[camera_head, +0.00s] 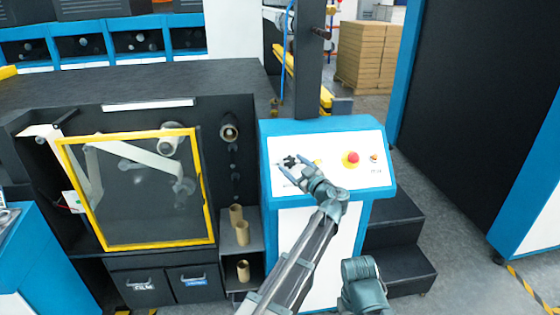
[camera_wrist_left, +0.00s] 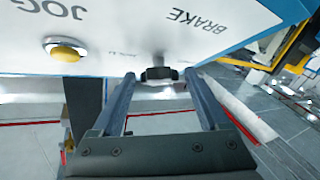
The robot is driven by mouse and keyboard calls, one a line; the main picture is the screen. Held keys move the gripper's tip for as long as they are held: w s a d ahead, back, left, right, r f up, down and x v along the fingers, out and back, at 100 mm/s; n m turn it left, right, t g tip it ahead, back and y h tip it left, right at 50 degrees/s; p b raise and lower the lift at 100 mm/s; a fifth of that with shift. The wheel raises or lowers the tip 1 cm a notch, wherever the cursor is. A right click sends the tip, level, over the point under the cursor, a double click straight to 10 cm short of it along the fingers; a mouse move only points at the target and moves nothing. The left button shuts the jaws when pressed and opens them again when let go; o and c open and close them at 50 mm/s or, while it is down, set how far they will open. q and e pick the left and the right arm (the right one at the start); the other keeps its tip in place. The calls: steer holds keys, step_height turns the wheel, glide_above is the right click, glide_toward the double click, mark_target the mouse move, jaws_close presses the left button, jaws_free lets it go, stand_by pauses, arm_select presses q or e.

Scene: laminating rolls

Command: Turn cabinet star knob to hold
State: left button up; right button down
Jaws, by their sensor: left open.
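The black star knob (camera_head: 289,160) sits on the white top panel of the blue cabinet (camera_head: 330,128), at the panel's left. My left gripper (camera_head: 294,166) is open at the knob, with its fingers reaching toward it from the front right. In the left wrist view the dark knob (camera_wrist_left: 158,73) stands out from the panel beside the word BRAKE, between the two spread fingertips (camera_wrist_left: 160,78). No finger clearly touches it. The knob's pointer and its "hold" mark cannot be made out.
A yellow button (camera_head: 318,162), red mushroom button (camera_head: 351,159) and small orange control (camera_head: 374,158) lie to the knob's right. A yellow-framed clear door (camera_head: 206,190) stands left. Cardboard-colored cores (camera_head: 241,234) rest on shelves below. Black steps (camera_head: 402,270) stand right of the cabinet.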

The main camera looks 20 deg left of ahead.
arm_select(q)
steer(key=shift+w+a, duration=0.5)
arm_select(e)
steer(key=shift+w+a, duration=0.1)
steer(key=shift+a, duration=0.35)
arm_select(q)
steer(key=shift+c, duration=0.3)
jaws_close()
